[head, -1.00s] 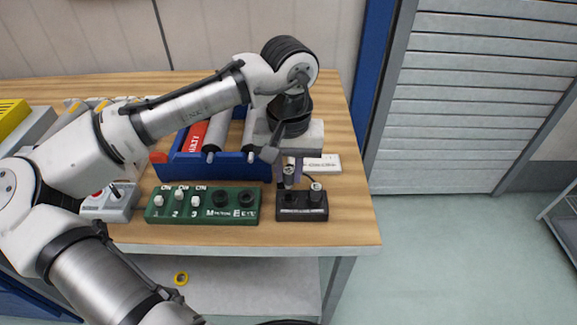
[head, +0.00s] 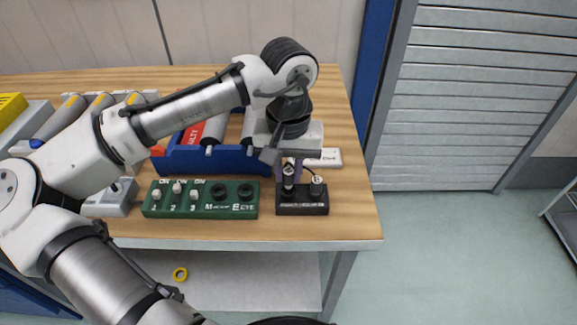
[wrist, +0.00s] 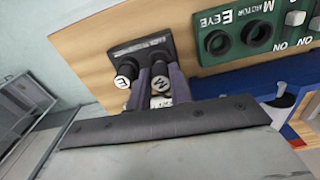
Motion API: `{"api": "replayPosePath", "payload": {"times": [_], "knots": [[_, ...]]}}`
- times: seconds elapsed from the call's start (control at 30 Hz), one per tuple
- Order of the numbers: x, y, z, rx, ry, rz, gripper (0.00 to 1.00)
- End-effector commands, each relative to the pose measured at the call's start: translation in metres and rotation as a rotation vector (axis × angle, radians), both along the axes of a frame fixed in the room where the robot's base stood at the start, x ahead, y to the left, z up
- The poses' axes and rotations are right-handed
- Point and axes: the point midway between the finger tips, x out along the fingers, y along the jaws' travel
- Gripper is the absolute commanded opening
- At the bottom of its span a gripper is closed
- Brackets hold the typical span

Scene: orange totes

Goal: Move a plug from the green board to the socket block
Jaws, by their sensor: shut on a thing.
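The green board (head: 203,210) lies near the table's front edge, with several white-topped switches on its left and two empty round sockets, labelled M and E, on its right. The black socket block (head: 302,208) stands to its right. My gripper (wrist: 161,88) is shut on the plug marked M (wrist: 161,90), which is upright at the block's left socket; I cannot tell whether it is fully seated. A second plug, marked E (wrist: 126,74), stands in the block's other socket, right of my gripper in the head view (head: 317,185).
A blue tray (head: 215,161) with a red insert and grey cylinders lies behind the green board. A white label plate (head: 324,158) lies behind the block. A grey joystick box (head: 110,203) is at left. The table's right edge is close to the block.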

Motion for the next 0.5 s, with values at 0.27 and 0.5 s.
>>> {"api": "replayPosePath", "payload": {"times": [0.27, 0.5], "knots": [[-0.0001, -0.0001, -0.0017, 0.000, 0.000, 0.000, 0.00], [-0.0002, -0.0001, -0.0087, 0.000, 0.001, 0.000, 0.00]]}}
